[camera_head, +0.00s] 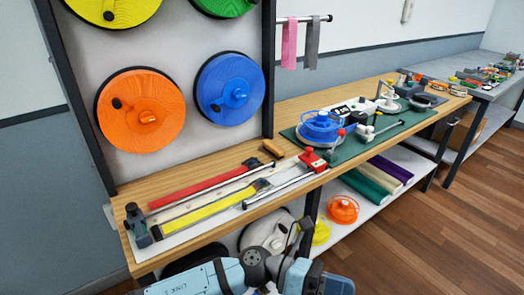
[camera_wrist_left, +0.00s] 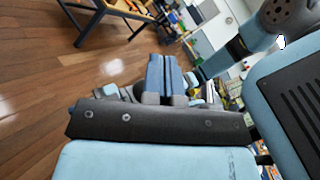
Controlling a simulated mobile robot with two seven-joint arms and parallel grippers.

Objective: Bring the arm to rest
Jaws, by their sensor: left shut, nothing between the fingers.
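My left gripper (camera_wrist_left: 166,78) shows in the left wrist view with its two blue fingers side by side and touching. Nothing is held between them. In the head view my blue and black left arm crosses the bottom edge, in front of the bench's lower shelf. The fingers cannot be made out clearly there. The arm is apart from the things on the wooden bench (camera_head: 215,172). My right gripper is in neither view.
A board with a red strap (camera_head: 198,184) and a yellow strap (camera_head: 215,209) lies on the bench. Orange (camera_head: 160,135) and blue (camera_head: 215,105) reels hang on the wall panel above. A green mat (camera_head: 365,135) holds a blue spool (camera_head: 320,120). The wooden floor (camera_head: 455,225) at right is clear.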

